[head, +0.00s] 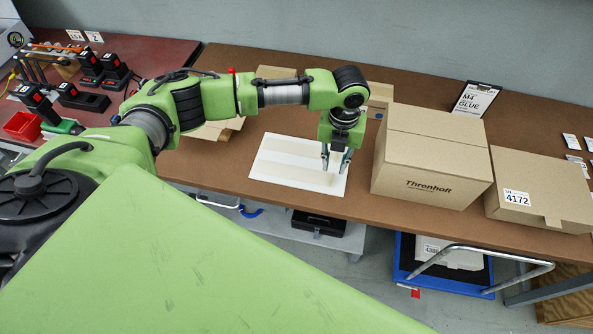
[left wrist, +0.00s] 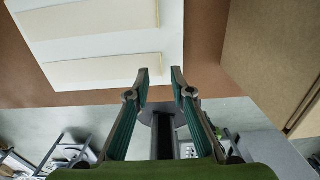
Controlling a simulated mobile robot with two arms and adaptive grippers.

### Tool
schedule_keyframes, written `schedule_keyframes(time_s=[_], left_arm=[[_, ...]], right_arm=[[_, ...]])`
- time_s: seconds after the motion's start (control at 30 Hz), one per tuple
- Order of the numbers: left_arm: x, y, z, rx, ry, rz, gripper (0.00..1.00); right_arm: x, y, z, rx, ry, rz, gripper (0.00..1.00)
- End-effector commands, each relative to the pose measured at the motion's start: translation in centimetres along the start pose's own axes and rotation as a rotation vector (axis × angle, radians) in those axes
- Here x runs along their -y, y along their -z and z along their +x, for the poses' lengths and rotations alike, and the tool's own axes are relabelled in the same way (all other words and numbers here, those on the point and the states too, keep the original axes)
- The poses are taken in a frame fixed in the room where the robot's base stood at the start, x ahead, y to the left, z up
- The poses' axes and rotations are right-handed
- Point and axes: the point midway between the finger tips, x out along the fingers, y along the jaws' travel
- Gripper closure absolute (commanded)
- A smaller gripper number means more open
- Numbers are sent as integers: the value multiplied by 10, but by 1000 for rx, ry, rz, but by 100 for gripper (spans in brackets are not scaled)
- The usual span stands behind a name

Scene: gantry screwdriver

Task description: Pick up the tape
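No roll of tape can be made out for sure in either view. Two flat beige strips lie on a white sheet (head: 336,189) on the brown table; the near strip (head: 292,172) and the far strip (head: 292,147) may be tape, but I cannot tell. The near strip also shows in the left wrist view (left wrist: 92,71). My left gripper (head: 335,165) points down over the right end of the sheet, its fingers apart with nothing between them. In the left wrist view its fingertips (left wrist: 160,72) are near the sheet's edge. My right gripper is not in view.
A large closed carton (head: 430,155) stands close to the right of my left gripper, with a lower carton (head: 540,190) beyond it. Another carton (head: 378,97) is behind my arm. The table's front edge is close. A blue cart (head: 440,275) stands below.

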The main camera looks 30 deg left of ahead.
Motion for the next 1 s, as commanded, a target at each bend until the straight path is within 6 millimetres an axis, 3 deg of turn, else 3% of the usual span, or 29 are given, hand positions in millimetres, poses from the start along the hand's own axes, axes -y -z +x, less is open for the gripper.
schedule_keyframes(time_s=[0.13,0.3,0.53,0.67,1.0], left_arm=[[2,8,21,-4,-3,1,78],[2,6,40,-1,-1,0,78],[2,6,43,0,-1,1,78],[2,6,43,0,-1,0,100],[2,6,42,0,-1,0,100]], right_arm=[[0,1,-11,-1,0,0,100],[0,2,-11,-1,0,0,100],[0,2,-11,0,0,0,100],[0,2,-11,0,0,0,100],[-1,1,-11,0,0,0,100]])
